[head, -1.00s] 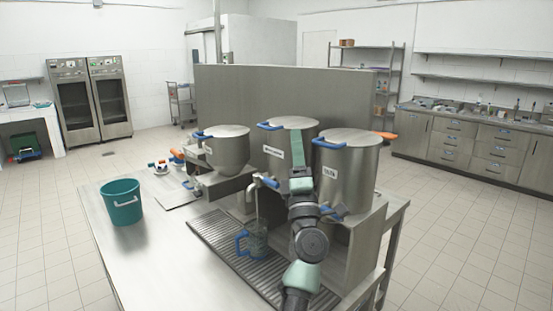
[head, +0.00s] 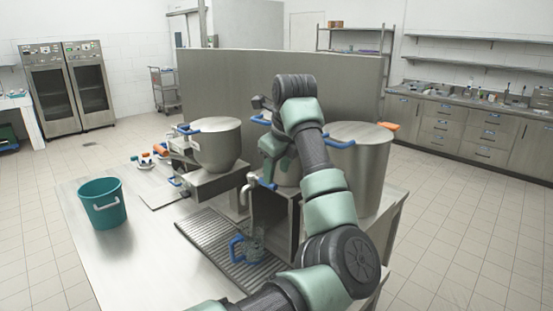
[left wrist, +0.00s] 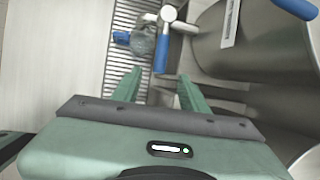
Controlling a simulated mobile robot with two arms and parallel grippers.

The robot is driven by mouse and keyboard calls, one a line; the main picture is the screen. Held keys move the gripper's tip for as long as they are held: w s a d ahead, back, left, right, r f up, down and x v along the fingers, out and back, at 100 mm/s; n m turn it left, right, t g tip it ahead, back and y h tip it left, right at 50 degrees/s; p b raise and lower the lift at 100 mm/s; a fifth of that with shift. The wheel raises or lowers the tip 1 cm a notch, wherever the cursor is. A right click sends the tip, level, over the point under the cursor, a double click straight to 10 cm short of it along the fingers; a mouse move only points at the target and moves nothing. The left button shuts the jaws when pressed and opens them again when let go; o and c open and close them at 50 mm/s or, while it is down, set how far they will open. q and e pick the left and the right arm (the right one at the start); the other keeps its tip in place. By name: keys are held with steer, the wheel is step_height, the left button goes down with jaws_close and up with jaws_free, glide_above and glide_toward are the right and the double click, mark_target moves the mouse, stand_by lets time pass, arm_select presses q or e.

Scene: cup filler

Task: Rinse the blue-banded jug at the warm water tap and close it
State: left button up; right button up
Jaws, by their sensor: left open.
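The jug (head: 257,244), clear with a blue handle, stands on the ribbed drip tray under a tap spout; its band is too small to make out. It also shows in the left wrist view (left wrist: 143,42). The tap (left wrist: 168,14) has a blue lever (left wrist: 161,53), which also shows in the head view (head: 267,184). My left gripper (left wrist: 160,86) is open and empty, its fingers short of the lever and apart from it. In the head view my left arm covers much of the middle steel tank. I cannot tell whether water runs. My right gripper is out of view.
The drip tray (head: 205,233) lies on the steel table. A teal bucket (head: 103,204) stands at the left. Steel tanks stand left (head: 216,147) and right (head: 360,165) of my arm. The table front between bucket and tray is clear.

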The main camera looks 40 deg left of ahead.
mark_target(273, 185)
arm_select(q)
steer(key=shift+p+x, duration=0.6)
steer(key=shift+x, duration=1.8)
steer(key=shift+a+r, duration=0.1)
steer(key=shift+a, duration=0.05)
jaws_close()
